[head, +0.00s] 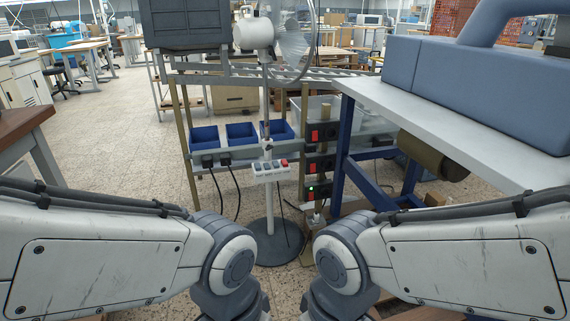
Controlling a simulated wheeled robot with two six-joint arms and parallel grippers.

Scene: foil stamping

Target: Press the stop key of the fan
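A pedestal fan (254,33) stands ahead of me, with a white motor housing, a round cage cut off by the top of the head view, and a dark round base (277,243). A white key panel (270,169) is mounted partway up its pole. The panel has several grey keys in a row and one red key (284,162) at its right end. Which key is the stop key cannot be read; labels are too small. My two arms reach in from both sides at the bottom, and both grippers are out of view below the frame.
A metal rack behind the fan holds blue bins (241,134) and dark power units with red switches (322,134). A light worktable (395,105) with a blue machine stands at the right. A brown-topped bench (20,122) is at the left. The floor between is mostly clear.

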